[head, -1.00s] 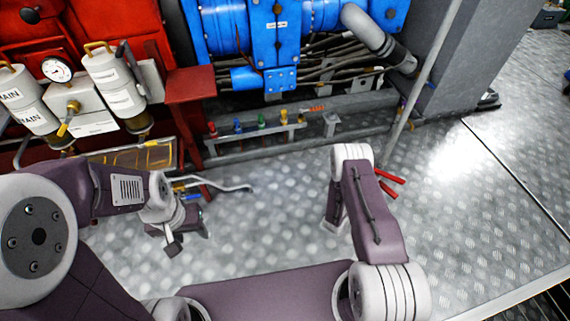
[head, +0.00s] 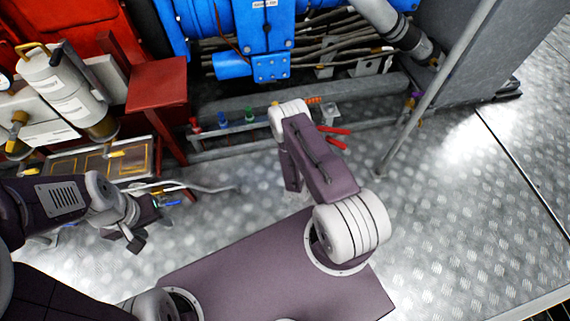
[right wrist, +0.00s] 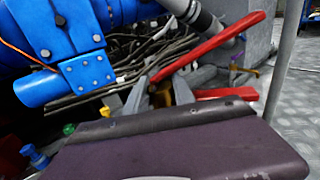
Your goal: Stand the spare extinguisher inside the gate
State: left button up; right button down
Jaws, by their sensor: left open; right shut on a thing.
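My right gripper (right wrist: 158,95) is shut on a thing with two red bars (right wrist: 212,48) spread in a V. The red bars also show beside my right forearm in the head view (head: 334,130); the rest of the thing is hidden, so I cannot tell if it is the extinguisher. My left gripper (head: 132,236) is open over the floor at the lower left, with no thing clearly between its fingers. I cannot pick out a gate for certain.
Blue machinery (head: 266,30) with pipes stands at the back. A red stand (head: 157,85) and white canisters (head: 68,92) are at the left. A slanting grey pole (head: 437,88) meets the floor at the right. Bare metal floor (head: 450,215) lies right of my arms.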

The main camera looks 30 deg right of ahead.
jog(key=shift+w+a+r, duration=0.1)
jog(key=shift+w+a, duration=0.05)
jog(key=w+a+f+b, duration=0.4)
jog(key=w+f+b, duration=0.6)
jog(key=f+b, duration=0.1)
jog(key=shift+w+a, duration=0.15)
jog(key=shift+a, duration=0.2)
jog(key=c, duration=1.1)
grip_release()
jog(key=shift+f, duration=0.1)
jog(key=shift+o, duration=0.2)
